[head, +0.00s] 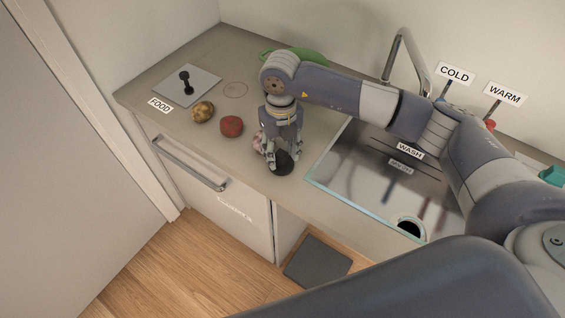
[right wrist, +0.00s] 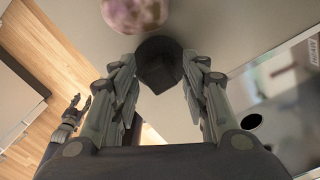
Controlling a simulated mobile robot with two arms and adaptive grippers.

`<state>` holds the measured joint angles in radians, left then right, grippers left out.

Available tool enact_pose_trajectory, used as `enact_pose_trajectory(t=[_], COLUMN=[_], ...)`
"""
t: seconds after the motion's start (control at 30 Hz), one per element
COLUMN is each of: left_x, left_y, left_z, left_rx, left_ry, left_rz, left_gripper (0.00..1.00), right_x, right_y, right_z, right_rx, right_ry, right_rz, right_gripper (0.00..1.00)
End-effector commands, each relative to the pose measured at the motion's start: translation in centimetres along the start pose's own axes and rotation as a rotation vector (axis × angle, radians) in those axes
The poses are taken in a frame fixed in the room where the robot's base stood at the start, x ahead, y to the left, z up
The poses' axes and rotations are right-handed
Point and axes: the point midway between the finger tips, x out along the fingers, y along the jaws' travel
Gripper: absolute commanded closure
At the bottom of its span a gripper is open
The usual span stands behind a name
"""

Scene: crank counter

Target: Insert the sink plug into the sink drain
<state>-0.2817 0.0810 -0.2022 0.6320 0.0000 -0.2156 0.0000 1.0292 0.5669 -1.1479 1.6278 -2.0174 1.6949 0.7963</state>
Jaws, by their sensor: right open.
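The black sink plug (head: 283,163), a round disc with a block-like grip on top, lies on the counter left of the sink. My right gripper (head: 281,155) points down over it, with the fingers apart. The dark round sink drain (head: 411,228) is at the near end of the metal sink (head: 375,190); the drain also shows in the right wrist view (right wrist: 250,121). My left gripper (right wrist: 73,112) shows small and dark at the left of the right wrist view.
A red item (head: 231,126), a brown potato-like item (head: 203,112) and a pinkish item, partly hidden by my right gripper, lie nearby. A grey plate with a black knob (head: 186,84) is farther left. The faucet (head: 405,55) stands behind the sink. My right arm crosses above the sink.

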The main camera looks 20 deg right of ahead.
Motion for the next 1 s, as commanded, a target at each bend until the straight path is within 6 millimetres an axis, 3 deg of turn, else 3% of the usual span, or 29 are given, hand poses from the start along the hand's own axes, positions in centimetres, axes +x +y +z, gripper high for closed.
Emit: enact_pose_trajectory(t=[0.17,0.33,0.6,1.0], left_x=[-0.1,-0.2,-0.4,-2.1], left_y=[0.2,0.4,0.4,0.3], left_z=[1.7,3.2,3.0,1.3], left_rx=[-0.002,-0.002,-0.003,-0.004], left_ry=[-0.026,-0.050,-0.046,-0.023], left_rz=[0.003,0.005,0.004,0.003], left_gripper=[0.60,0.60,0.60,0.60], right_x=[-0.1,-0.1,-0.4,-3.6], right_y=[0.0,0.0,0.0,0.0], right_z=[0.0,0.0,0.0,0.0], right_rx=[0.000,0.000,0.000,0.000], right_ry=[0.000,0.000,0.000,-0.001], right_rz=[0.000,0.000,0.000,0.001], right_gripper=[0.58,0.92,0.92,0.92])
